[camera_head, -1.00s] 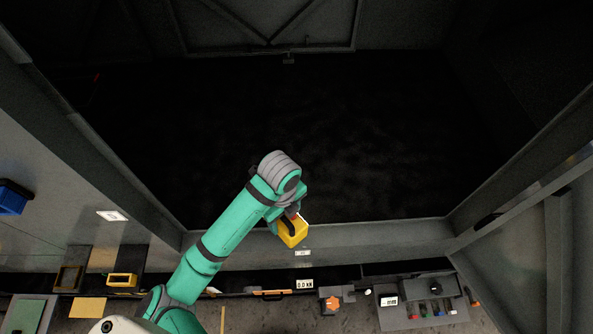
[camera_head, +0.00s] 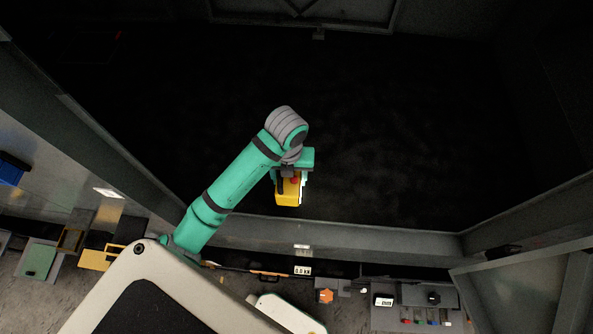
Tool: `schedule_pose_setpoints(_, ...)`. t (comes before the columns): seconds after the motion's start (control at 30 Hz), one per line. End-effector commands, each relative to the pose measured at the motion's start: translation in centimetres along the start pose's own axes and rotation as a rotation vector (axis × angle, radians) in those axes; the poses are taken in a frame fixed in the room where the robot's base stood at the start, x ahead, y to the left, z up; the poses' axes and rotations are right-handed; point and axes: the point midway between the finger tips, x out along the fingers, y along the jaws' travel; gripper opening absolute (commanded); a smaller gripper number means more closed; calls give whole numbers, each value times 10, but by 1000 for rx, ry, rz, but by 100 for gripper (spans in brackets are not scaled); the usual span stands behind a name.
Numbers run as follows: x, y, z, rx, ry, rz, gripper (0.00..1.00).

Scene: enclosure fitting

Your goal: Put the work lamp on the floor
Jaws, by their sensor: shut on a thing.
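My gripper (camera_head: 292,177) hangs at the end of my green arm, near the middle of the head view, and is shut on the yellow work lamp (camera_head: 288,196). The lamp is a yellow block with a dark strip and a small red part near its top. The fingers are small and partly hidden by the wrist. The lamp appears over the dark enclosure floor (camera_head: 370,150), just inside the front sill. I cannot tell how high above the floor it is.
The grey front sill (camera_head: 350,236) runs below the lamp, with grey walls on both sides. In front of it are a grey tray (camera_head: 430,294) with small parts, an orange item (camera_head: 326,296), and yellow-rimmed bins (camera_head: 95,260) at left. The dark floor looks clear.

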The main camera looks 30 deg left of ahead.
Motion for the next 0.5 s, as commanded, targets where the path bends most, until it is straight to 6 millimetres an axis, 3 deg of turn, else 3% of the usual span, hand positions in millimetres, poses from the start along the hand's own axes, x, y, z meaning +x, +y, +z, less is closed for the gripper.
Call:
schedule_pose_setpoints(0.2, 27, -8, 34, -2, 2, 1, 0)
schedule_pose_setpoints(0.5, 58, -14, 60, -4, 0, 0, 0)
